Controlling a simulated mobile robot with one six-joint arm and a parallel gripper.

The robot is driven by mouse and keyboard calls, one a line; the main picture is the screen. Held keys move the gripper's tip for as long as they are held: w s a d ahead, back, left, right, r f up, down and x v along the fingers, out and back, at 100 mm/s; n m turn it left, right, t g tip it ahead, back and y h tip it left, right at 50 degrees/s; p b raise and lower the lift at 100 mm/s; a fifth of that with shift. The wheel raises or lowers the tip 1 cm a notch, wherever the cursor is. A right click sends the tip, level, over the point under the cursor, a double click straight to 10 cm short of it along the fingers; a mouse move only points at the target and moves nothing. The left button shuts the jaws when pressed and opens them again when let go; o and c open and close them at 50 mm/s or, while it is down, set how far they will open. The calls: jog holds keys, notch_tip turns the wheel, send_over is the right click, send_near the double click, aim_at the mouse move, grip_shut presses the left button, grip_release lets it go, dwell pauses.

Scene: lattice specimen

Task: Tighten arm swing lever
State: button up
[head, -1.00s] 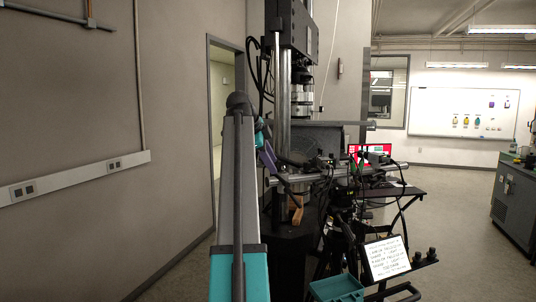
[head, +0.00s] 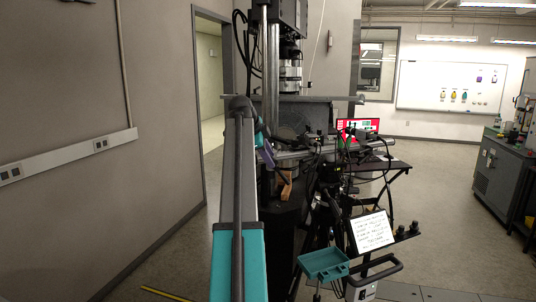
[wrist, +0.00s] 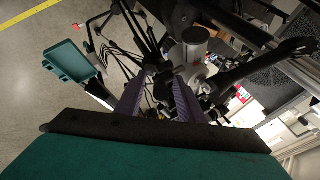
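My gripper (wrist: 159,92) shows two ridged purple fingers in the wrist view. They are apart, and only background cables and dark parts show between them. In the head view my gripper (head: 266,153) is mostly hidden behind my arm, with a purple finger in front of the testing machine (head: 290,75). The arm swing lever cannot be told apart with certainty among the dark arms and clamps. In the wrist view a pale grey cylinder with black fittings (wrist: 194,46) lies just beyond the fingertips. A tan handle-like piece (head: 286,184) hangs low on the machine in the head view.
A teal tray (head: 324,264) and a written card (head: 373,231) stand in front of the machine. Black tripods and loose cables crowd the space right of my arm. A small black table (head: 375,168) holds a red screen (head: 357,127).

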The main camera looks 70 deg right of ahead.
grip_shut()
jog(key=shift+a+f, duration=0.1)
jog(key=b, duration=0.1)
jog(key=f+g+h+b, duration=0.1)
jog(key=b, duration=0.1)
jog(key=shift+w+a+h, duration=0.2)
jog(key=shift+w+h, duration=0.05)
jog(key=shift+h, duration=0.05)
jog(key=shift+g+h+b, duration=0.3)
jog(key=shift+g+b, duration=0.1)
jog(key=shift+b, duration=0.1)
jog(key=shift+w+n, duration=0.1)
jog(key=shift+n, duration=0.2)
jog(key=shift+r, duration=0.1)
